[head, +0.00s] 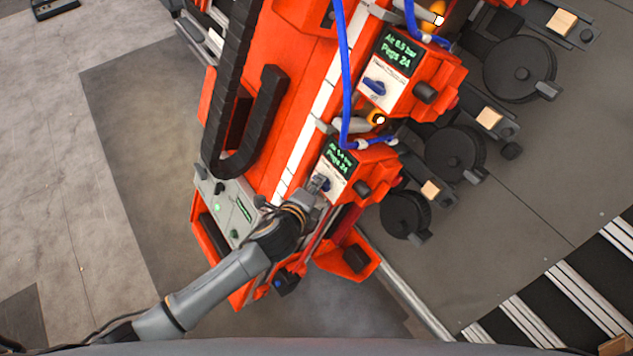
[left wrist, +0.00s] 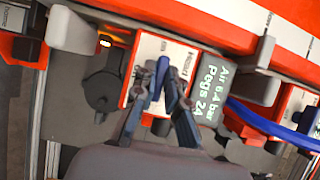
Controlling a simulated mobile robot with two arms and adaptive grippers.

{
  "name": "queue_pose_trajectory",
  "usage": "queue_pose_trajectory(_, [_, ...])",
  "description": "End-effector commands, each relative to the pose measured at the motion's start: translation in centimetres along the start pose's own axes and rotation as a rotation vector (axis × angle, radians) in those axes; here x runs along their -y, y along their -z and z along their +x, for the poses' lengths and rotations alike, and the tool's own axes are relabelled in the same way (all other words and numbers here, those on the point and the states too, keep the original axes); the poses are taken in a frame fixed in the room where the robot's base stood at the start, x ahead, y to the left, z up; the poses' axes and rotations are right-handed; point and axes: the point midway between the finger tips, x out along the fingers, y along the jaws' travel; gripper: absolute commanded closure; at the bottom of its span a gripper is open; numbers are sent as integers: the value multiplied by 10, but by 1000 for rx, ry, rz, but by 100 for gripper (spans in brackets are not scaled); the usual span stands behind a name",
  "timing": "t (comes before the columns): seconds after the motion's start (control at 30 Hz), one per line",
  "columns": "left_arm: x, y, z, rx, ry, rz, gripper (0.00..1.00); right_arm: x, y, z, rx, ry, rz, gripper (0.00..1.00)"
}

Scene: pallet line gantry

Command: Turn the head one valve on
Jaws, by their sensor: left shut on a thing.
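A blue valve handle (left wrist: 161,76) sits on a white plate (left wrist: 148,50) on the nearest orange head. In the left wrist view the handle stands between the two fingers of my left gripper (left wrist: 163,85), which is shut on it. In the head view my left gripper (head: 318,187) reaches this plate (head: 334,184) from below left and hides most of the handle. The display (head: 340,158) beside it reads about 6.4 bar and Pegs 24. My right gripper is out of view.
A second head with its own blue valve (head: 375,87) and display (head: 396,50) is farther up the orange gantry. Blue hoses (head: 345,80) run close above the valves. Black round reels (head: 455,153) stand to the right. A grey control panel (head: 232,212) is at the left.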

Motion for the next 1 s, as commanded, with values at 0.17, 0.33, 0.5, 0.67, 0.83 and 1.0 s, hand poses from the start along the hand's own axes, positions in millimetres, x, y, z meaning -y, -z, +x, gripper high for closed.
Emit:
queue_pose_trajectory(0.17, [-1,0,0,0,-3,-6,100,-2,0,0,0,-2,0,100])
queue_pose_trajectory(0.33, [-1,0,0,0,-3,-6,82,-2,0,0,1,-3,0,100])
queue_pose_trajectory(0.5, [-1,0,0,0,-2,-5,65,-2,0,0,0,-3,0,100])
queue_pose_trajectory(0.67, [0,0,0,0,-1,-4,65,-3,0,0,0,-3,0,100])
queue_pose_trajectory(0.83, [-1,0,-7,0,-1,-3,65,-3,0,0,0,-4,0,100])
queue_pose_trajectory(1.0, [-2,0,-35,-1,-3,-3,65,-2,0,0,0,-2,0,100])
